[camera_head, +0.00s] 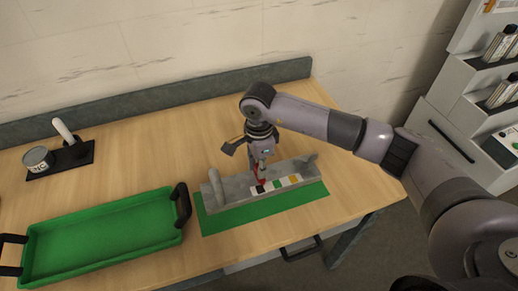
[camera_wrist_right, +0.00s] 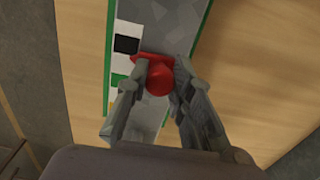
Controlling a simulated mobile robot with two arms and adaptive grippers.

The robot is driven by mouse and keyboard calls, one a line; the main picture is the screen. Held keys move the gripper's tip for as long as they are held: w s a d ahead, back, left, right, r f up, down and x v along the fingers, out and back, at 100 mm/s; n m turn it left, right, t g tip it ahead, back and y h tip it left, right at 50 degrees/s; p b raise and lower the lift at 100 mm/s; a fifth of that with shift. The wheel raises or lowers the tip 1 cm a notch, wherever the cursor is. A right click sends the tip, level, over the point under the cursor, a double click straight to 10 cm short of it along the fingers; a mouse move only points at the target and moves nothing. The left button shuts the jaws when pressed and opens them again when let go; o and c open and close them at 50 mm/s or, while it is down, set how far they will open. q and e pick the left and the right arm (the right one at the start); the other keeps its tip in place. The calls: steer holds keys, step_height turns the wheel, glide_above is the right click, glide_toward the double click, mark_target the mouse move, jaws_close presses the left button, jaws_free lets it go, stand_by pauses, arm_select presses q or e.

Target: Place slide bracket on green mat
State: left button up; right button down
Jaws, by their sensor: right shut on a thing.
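The slide bracket, a long grey piece (camera_head: 240,187) with a strip of black, green, white and yellow squares and a red part (camera_head: 261,182), is over the green mat (camera_head: 218,223). It appears to rest on the mat, lying lengthwise along it. My right gripper (camera_head: 262,164) points down at its middle and is shut on the red part. In the right wrist view the red part (camera_wrist_right: 157,76) is between the two fingers (camera_wrist_right: 158,72), with the grey bracket (camera_wrist_right: 150,12) below. A strip of the mat shows beside it. My left gripper is not in view.
A green tray (camera_head: 30,270) with black handles stands left of the mat, close to it. A tin (camera_head: 38,159) and a white-handled tool (camera_head: 64,130) are on a dark board at the back left. The wooden table (camera_head: 150,150) is clear behind the tray.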

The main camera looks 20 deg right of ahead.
steer(key=shift+f+p, duration=0.65)
steer(key=shift+f, duration=1.7)
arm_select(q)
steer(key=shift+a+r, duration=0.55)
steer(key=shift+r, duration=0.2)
arm_select(e)
steer(key=shift+w, duration=0.1)
steer(key=shift+f, duration=0.15)
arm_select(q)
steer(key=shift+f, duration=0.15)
arm_select(e)
steer(key=c, duration=1.4)
jaws_free()
